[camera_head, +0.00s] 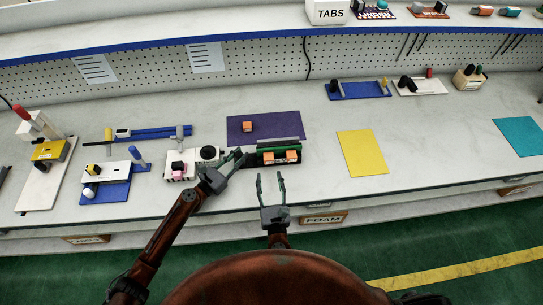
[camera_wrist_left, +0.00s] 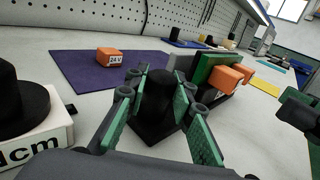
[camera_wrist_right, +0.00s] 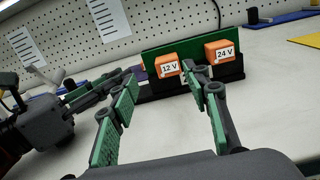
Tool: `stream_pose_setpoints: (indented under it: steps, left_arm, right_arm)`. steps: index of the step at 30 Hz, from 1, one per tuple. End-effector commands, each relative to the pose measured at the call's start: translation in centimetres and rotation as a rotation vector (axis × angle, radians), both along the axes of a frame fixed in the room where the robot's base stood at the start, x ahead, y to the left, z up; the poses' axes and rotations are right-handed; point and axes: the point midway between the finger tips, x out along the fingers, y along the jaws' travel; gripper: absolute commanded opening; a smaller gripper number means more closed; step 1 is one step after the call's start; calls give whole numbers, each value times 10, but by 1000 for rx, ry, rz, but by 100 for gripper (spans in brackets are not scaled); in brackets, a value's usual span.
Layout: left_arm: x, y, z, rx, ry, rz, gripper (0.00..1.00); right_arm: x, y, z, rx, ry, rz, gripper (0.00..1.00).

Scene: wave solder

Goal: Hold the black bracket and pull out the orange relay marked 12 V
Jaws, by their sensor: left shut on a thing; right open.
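The orange relay marked 12 V (camera_wrist_right: 168,66) sits on the front of an upright green board (camera_wrist_right: 188,50) in the right wrist view. An orange relay marked 24 V (camera_wrist_right: 222,52) sits to its right. The black bracket (camera_wrist_right: 190,88) carries the board; its black post (camera_wrist_left: 157,95) stands between my left fingers in the left wrist view. My left gripper (camera_head: 241,158) is shut on it at the bracket's left end. My right gripper (camera_head: 271,176) is open and empty, in front of the relays and apart from them.
Another orange relay, marked 24 V (camera_wrist_left: 110,56), lies on the purple mat (camera_wrist_left: 75,75) behind the bracket. A white block with a black knob (camera_head: 208,153) stands left of the bracket. A yellow mat (camera_head: 362,153) lies to the right, with bare table around it.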

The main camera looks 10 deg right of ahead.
Motion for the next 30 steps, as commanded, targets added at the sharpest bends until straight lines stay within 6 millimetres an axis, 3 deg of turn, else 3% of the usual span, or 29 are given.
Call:
stream_pose_setpoints:
  steps: [3, 8, 24, 30]
  left_arm:
    - [-1, 1, -4, 4, 5, 0, 0]
    - [-1, 1, -4, 4, 5, 0, 0]
    - [-1, 0, -4, 3, 4, 0, 0]
    - [-1, 0, -4, 3, 4, 0, 0]
  right_arm:
    - [-6, -7, -12, -17, 15, -17, 44]
    - [-1, -8, -14, -22, 17, -21, 44]
    - [71, -8, -14, -21, 18, -20, 44]
    - [87, -8, -14, -22, 17, -19, 44]
